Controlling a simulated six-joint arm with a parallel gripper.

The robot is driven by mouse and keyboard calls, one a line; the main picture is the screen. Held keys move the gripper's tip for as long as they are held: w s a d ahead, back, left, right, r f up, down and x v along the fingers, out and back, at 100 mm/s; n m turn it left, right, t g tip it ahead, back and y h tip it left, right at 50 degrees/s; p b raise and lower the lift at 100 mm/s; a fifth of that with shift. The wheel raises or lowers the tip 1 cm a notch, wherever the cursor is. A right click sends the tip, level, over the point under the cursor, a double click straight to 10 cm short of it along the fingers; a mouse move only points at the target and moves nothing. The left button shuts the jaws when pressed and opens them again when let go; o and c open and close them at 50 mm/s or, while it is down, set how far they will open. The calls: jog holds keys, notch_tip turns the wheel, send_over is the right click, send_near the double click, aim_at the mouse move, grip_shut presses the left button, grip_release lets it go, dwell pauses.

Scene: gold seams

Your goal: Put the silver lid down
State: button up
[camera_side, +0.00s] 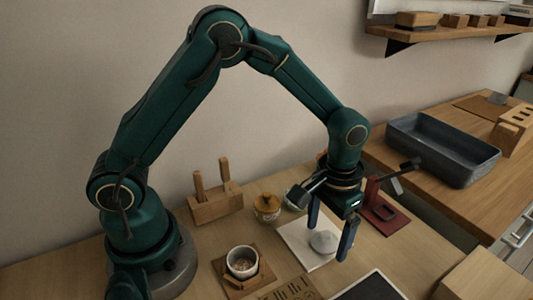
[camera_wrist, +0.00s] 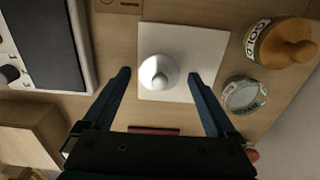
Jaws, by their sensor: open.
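The silver lid (camera_wrist: 158,73) is a pale round disc with a small knob. It lies knob up on a white square sheet (camera_wrist: 205,48). In the side view the lid (camera_side: 323,242) shows on the white sheet (camera_side: 297,241), just below my gripper. My gripper (camera_wrist: 161,75) is open, with its two dark fingers apart on either side of the lid in the wrist view. In the side view its fingers (camera_side: 330,228) point down around the lid area. Nothing is held between them. An open glass jar (camera_wrist: 243,96) stands beside the sheet.
A jar labelled GOLD (camera_wrist: 262,42) with a wooden lid stands close by; it also shows in the side view (camera_side: 267,207). A cup (camera_side: 242,262), a wooden block with upright pieces (camera_side: 216,204), a red stand (camera_side: 380,211) and a dark-screened tablet (camera_side: 369,287) surround the sheet.

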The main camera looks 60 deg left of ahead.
aim_at(327, 233)
notch_tip(327, 233, up, 12)
jog(key=s+a+r+t, duration=0.2)
jog(key=s+a+t, duration=0.3)
jog(key=s, duration=0.8)
jog(key=shift+a+r+t, duration=0.2)
jog(key=shift+a+t, duration=0.1)
jog(key=shift+a, duration=0.7)
